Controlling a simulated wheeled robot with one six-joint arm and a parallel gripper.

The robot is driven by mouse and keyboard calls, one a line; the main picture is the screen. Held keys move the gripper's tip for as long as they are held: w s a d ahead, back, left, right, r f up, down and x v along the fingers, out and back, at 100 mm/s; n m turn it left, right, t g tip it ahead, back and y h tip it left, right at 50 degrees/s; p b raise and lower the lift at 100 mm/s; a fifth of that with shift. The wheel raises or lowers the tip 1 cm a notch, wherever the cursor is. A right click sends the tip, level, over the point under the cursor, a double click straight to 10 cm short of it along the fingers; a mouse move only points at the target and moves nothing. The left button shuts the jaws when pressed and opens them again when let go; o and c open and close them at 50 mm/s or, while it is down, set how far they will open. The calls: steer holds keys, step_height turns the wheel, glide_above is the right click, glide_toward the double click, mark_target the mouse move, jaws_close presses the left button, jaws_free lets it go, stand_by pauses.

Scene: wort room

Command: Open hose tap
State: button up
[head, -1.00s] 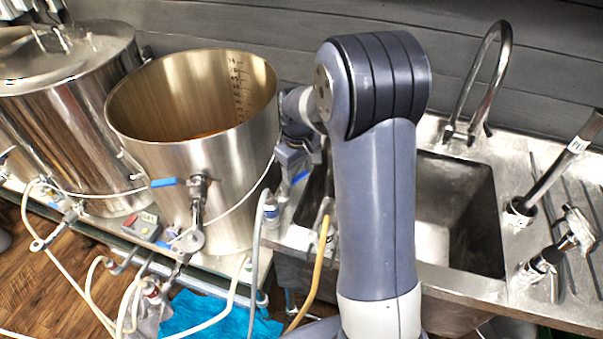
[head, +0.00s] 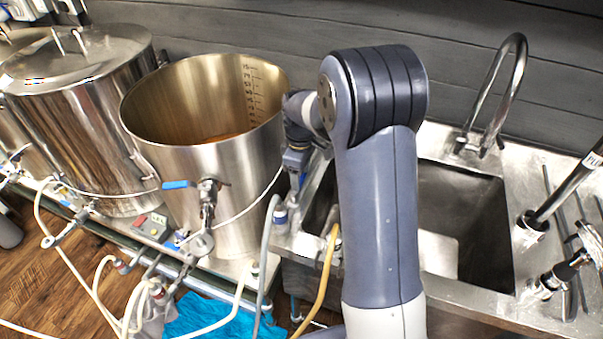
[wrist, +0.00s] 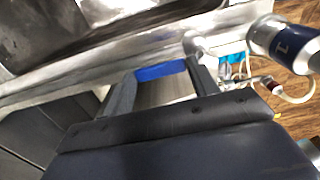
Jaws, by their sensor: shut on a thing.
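The hose tap's blue handle (wrist: 160,72) shows in the wrist view, lying between my two fingertips by the sink's metal edge. My gripper (wrist: 163,80) is shut on this handle. In the head view my gripper (head: 296,178) is at the left end of the sink, beside the steel pot, partly hidden by my arm. The tap's body is mostly hidden there. A yellow hose (head: 328,262) hangs down just below it.
An open steel pot (head: 225,200) with its own blue-handled valve (head: 208,190) stands left of my gripper. A blue-and-white fitting (head: 281,215) on a grey hose is close by. The sink (head: 455,215) with its curved faucet (head: 512,90) is to the right.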

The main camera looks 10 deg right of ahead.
stand_by(0.3)
steer(key=o, duration=1.4)
step_height(320, 180, up, 11)
steer(key=shift+f, duration=0.15)
step_height(320, 180, down, 11)
steer(key=shift+r, duration=0.15)
steer(key=shift+r, duration=0.1)
